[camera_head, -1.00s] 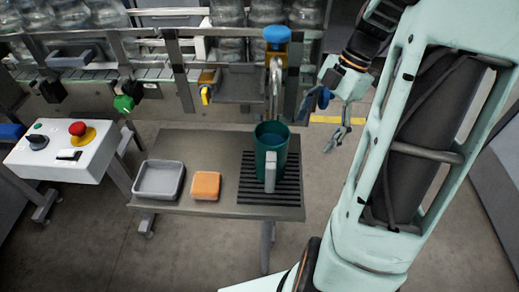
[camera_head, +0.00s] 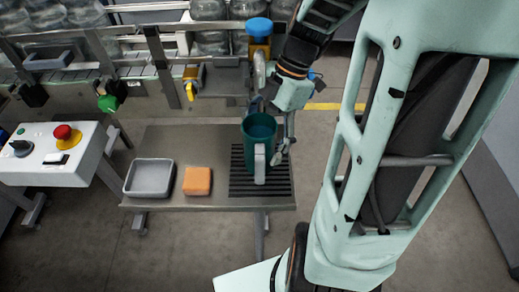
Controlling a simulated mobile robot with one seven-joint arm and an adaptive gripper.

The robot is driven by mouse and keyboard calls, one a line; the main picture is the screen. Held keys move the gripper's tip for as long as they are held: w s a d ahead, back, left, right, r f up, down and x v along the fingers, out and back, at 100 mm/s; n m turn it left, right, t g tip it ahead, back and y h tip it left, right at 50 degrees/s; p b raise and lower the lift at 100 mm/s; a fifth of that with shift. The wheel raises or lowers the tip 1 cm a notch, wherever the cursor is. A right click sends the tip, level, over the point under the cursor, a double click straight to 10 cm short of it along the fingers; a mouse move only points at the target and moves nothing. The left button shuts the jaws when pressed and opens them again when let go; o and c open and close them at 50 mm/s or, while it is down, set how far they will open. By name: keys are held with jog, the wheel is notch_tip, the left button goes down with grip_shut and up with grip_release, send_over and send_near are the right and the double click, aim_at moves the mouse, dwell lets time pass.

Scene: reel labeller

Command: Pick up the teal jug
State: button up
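The teal jug (camera_head: 249,132) stands upright on a black ribbed mat (camera_head: 280,186) at the right end of a small grey table. Its pale grey handle (camera_head: 260,164) faces me. My gripper (camera_head: 272,131) is at the jug's right and far side. One finger shows along the jug's right side and another part shows behind its rim at the upper left. The fingers look spread around the jug, but the jug hides part of them. I cannot tell whether they touch it.
A grey tray (camera_head: 127,187) and an orange sponge (camera_head: 197,181) are on the table left of the mat. A tap with a blue top (camera_head: 258,27) stands behind the jug. A control box with a red button (camera_head: 62,132) is at the left. A conveyor with large clear bottles runs along the back.

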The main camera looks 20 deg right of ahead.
jog(key=shift+s+a+f, duration=0.15)
jog(key=shift+a+f, duration=0.05)
jog(key=shift+a, duration=0.2)
jog(key=shift+f, duration=0.35)
jog(key=c, duration=2)
